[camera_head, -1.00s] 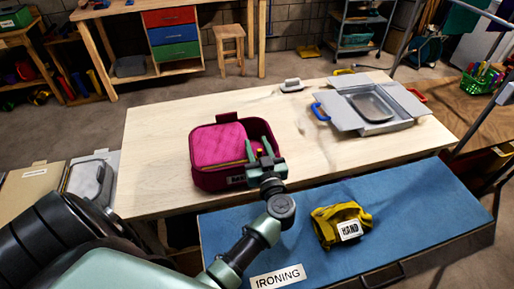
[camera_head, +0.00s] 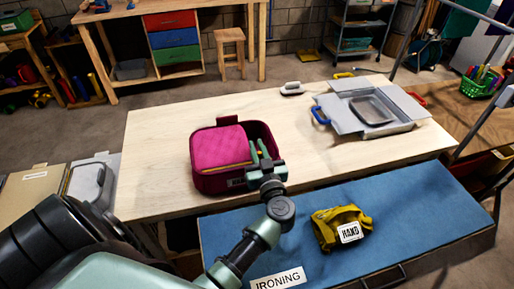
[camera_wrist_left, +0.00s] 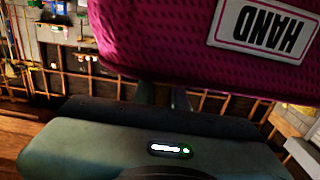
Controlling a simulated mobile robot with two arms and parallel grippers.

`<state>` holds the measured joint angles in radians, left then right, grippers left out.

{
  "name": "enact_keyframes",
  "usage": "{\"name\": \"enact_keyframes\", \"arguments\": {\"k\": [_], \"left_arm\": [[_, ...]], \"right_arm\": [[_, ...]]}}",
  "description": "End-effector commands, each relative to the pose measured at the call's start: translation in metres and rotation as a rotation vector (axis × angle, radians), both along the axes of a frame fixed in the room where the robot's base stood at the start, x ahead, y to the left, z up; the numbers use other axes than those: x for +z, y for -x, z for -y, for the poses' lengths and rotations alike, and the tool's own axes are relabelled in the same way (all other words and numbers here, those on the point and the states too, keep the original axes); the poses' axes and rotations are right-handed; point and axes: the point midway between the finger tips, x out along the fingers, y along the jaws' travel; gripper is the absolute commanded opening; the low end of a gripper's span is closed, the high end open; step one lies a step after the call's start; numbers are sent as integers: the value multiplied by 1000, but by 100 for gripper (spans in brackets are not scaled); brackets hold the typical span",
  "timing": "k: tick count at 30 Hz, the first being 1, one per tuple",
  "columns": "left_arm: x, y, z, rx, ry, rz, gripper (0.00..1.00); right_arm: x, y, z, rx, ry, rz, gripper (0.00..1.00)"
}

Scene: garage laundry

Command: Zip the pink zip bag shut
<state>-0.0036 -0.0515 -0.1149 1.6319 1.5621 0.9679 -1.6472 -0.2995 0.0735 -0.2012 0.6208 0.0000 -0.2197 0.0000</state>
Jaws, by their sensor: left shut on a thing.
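The pink zip bag (camera_head: 222,183) sits on the wooden table. Its quilted lid (camera_head: 218,147) lies over the left part, and a dark gap shows at the right. A yellow-orange zip line runs along the lid's front edge. My left gripper (camera_head: 259,152) is at the bag's front right, its fingers pointing away over the rim. It is shut on what looks like the zip pull, mostly hidden by the fingers. In the left wrist view, the bag's side (camera_wrist_left: 160,35) with an upside-down HAND label fills the top, and the finger bases go behind it. My right gripper is out of view.
A blue ironing board (camera_head: 300,235) with a yellow bundle (camera_head: 341,228) labelled HAND lies in front. A grey open case (camera_head: 407,126) and a small iron-like object (camera_head: 292,88) stand farther right and back. The table left of the bag is clear.

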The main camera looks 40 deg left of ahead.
Motion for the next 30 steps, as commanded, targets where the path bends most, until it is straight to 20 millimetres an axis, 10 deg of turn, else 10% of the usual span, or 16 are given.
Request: {"name": "enact_keyframes", "arguments": {"k": [30], "left_arm": [[-1,-6,6,0,3,-4,0]], "right_arm": [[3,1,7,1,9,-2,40]]}}
